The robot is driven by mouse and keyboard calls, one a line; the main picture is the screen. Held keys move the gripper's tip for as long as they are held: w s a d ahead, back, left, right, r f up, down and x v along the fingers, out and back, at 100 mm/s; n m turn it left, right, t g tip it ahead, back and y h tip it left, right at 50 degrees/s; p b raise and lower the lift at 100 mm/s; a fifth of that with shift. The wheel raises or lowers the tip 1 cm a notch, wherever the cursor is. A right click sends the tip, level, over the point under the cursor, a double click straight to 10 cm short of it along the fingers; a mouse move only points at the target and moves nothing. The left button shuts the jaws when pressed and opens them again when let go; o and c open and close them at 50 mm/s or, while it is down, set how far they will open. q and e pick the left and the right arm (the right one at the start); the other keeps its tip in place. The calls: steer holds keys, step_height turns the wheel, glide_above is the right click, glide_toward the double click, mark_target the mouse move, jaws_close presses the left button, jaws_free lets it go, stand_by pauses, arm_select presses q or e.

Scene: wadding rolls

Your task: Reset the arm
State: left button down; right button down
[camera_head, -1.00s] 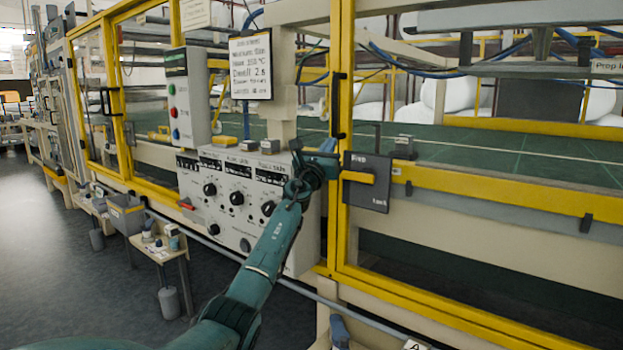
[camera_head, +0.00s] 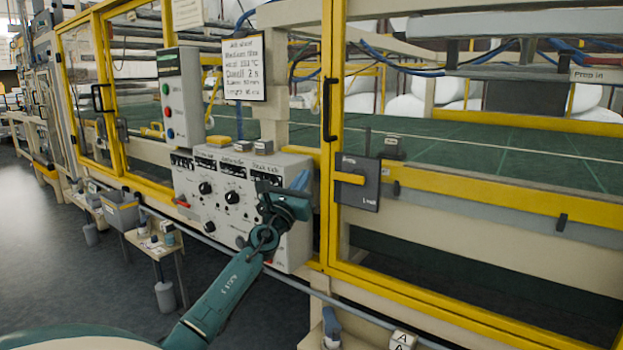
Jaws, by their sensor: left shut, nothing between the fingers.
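My left arm comes up from the bottom, green, and ends in my left gripper (camera_head: 290,188) in front of the right part of the control panel (camera_head: 213,215). The gripper is shut with nothing seen in it. It stands apart from the dark switch plate (camera_head: 371,195) to its right, whose yellow handle (camera_head: 349,178) lies level. The panel's right-hand knob area is hidden behind the gripper. My right gripper does not show.
A yellow-framed machine (camera_head: 333,130) fills the view, with a green bed (camera_head: 500,150) behind its rail. A button box (camera_head: 182,95) and a notice board (camera_head: 244,67) stand above the panel. A small table (camera_head: 158,242) stands at the left; the floor (camera_head: 60,270) beside it is open.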

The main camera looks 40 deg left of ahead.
arm_select(q)
steer(key=shift+s, duration=0.1)
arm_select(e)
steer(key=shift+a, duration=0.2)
